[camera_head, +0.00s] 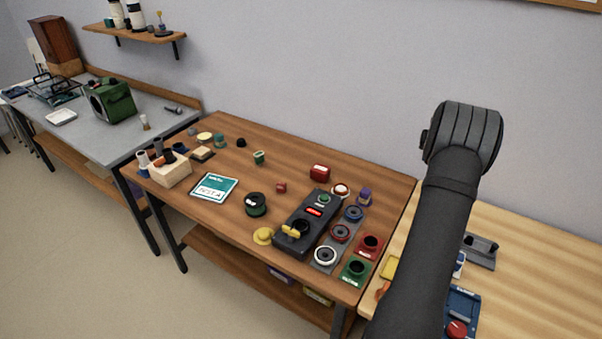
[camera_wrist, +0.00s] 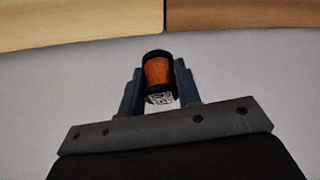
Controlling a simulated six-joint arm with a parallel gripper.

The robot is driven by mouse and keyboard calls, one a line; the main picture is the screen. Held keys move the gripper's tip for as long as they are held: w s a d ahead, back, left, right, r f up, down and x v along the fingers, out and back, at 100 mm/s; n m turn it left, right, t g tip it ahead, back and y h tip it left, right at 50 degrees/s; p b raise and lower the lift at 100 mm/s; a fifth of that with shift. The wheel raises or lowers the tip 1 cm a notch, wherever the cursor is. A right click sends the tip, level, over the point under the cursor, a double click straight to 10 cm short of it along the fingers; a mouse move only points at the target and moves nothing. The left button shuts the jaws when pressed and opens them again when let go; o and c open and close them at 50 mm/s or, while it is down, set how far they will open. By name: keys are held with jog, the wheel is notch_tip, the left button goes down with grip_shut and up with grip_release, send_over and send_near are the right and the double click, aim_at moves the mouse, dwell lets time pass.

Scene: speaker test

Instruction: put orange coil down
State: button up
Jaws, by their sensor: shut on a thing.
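The orange coil (camera_wrist: 158,71) is a small spool with dark ends and a white label with a black pattern. It sits between the two fingers of my gripper (camera_wrist: 160,88) in the wrist view. My gripper is shut on it. Pale grey surface and the edge of wood boards show beyond it in that view. In the head view my dark arm rises at the right, and my gripper and the coil cannot be made out there.
A light wood table (camera_head: 540,260) stands at right, partly hidden by my arm. Bare wood shows mid-table.

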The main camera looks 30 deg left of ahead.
jog(key=s+a+n+y, duration=0.1)
jog(key=s+a+n, duration=0.1)
jog(key=a, duration=0.8)
jog(key=s+a+n, duration=0.2)
jog(key=s+a, duration=0.1)
jog(key=a, duration=0.6)
jog(key=n+g+y, duration=0.1)
jog(key=n, duration=0.1)
send_over(299, 166)
jog(key=s+d, duration=0.2)
jog(key=f, duration=0.6)
jog(key=shift+w+f, duration=0.2)
jog(key=shift+f, duration=0.2)
jog(key=shift+a+f, duration=0.15)
jog(key=shift+a, duration=0.15)
jog(key=shift+f, duration=2)
jog(key=o, duration=0.5)
jog(key=shift+f, duration=0.15)
jog(key=o, duration=0.5)
jog(key=shift+c, duration=0.2)
